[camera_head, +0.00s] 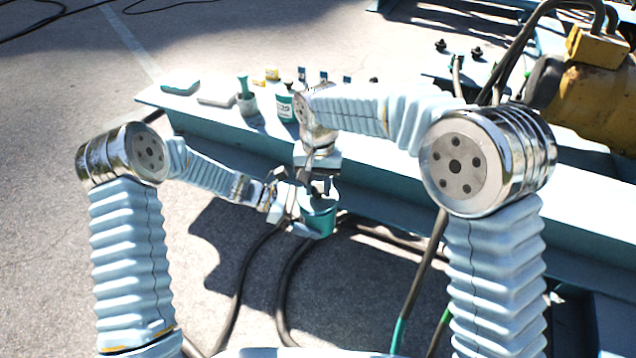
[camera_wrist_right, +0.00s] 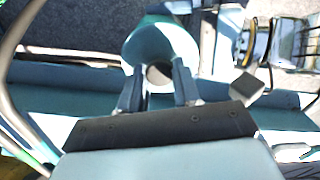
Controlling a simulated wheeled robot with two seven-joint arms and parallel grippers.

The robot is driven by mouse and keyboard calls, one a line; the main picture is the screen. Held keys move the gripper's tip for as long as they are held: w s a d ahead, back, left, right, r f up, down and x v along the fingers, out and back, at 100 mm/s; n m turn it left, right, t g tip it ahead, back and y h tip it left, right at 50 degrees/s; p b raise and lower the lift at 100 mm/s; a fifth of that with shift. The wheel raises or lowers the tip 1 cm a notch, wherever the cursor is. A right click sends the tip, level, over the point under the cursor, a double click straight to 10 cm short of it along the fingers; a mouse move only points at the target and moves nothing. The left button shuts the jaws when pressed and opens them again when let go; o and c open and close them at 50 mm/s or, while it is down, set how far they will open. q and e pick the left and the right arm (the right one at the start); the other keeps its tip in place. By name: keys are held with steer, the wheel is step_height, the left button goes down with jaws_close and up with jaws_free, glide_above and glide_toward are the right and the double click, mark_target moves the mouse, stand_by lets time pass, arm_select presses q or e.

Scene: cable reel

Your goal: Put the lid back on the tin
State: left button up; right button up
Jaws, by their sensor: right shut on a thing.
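The teal tin (camera_head: 318,222) hangs in the air in front of the bench, at my left gripper (camera_head: 292,208), which is beside its left wall. The left fingertips are hard to make out. My right gripper (camera_head: 320,183) is directly above the tin's mouth, pointing down. In the right wrist view its two fingers (camera_wrist_right: 158,88) close around a small grey round piece (camera_wrist_right: 158,74), seemingly the knob of the lid. The teal tin wall (camera_wrist_right: 155,38) shows beyond them. The lid's edge is hidden, so I cannot tell whether it touches the rim.
A long pale-blue bench (camera_head: 385,150) runs behind the grippers. On it are a teal block (camera_head: 180,86), a grey slab (camera_head: 217,100), a pot with a brush (camera_head: 247,103) and a labelled container (camera_head: 284,106). A yellow machine (camera_head: 590,95) stands right.

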steer(key=shift+f, duration=0.6)
steer(key=o, duration=1.1)
step_height(320, 180, up, 12)
